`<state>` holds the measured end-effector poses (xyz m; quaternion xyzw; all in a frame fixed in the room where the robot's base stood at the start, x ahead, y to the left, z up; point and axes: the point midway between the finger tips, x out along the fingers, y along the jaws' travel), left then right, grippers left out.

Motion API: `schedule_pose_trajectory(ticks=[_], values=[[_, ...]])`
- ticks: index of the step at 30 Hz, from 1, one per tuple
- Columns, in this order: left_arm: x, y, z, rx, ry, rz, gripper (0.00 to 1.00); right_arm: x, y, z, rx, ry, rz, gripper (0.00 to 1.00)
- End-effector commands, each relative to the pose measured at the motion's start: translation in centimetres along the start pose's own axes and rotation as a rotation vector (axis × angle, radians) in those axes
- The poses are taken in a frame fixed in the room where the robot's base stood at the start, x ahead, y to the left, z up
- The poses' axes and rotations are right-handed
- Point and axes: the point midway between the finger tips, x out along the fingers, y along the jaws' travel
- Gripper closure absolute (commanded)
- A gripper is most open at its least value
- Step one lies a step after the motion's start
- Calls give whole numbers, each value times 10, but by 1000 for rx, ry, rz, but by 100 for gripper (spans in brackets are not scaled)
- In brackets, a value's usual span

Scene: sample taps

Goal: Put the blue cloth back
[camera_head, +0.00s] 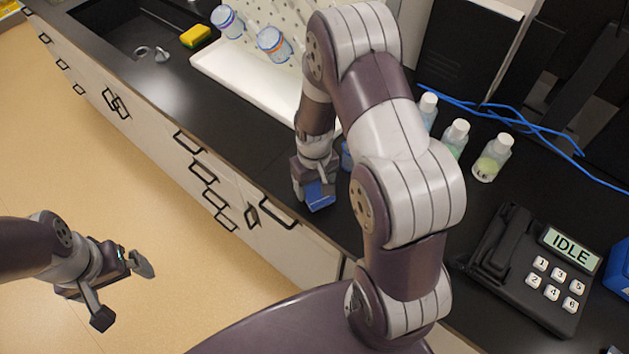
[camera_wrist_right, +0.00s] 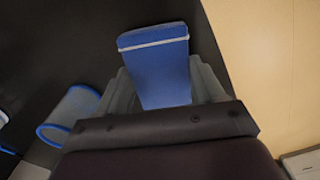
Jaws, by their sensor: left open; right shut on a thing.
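The blue cloth (camera_head: 319,196) looks like a compact folded block at the front edge of the dark counter. In the right wrist view the cloth (camera_wrist_right: 162,72) shows a thin pale stripe near its far end and sits between both fingers. My right gripper (camera_head: 312,183) is shut on it and points down; I cannot tell whether the cloth touches the counter. My left gripper (camera_head: 122,290) is open and empty, over the floor at the lower left, well away from the cloth.
A clear blue-rimmed container (camera_wrist_right: 68,112) stands close beside the right gripper. Several capped bottles (camera_head: 455,138) stand behind my right arm. A phone-like device (camera_head: 530,265) reading IDLE is at right. A white drying tray (camera_head: 240,80), yellow sponge (camera_head: 195,36) and sink (camera_head: 125,30) lie further left.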

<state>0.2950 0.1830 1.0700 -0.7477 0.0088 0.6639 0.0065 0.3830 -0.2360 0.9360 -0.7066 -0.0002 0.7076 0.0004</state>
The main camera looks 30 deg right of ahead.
Motion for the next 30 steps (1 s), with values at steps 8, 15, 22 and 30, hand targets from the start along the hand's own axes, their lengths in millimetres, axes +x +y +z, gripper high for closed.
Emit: schedule_pose_trajectory(ticks=[8,15,22,30], values=[[2,0,0,0,0,0,1,2,0,0,0,1,0,61],[2,0,0,0,0,0,1,3,0,0,0,2,0,7],[-1,0,0,0,0,0,1,-2,0,0,0,2,0,7],[7,0,1,0,0,0,1,-60,1,-2,0,11,2,7]])
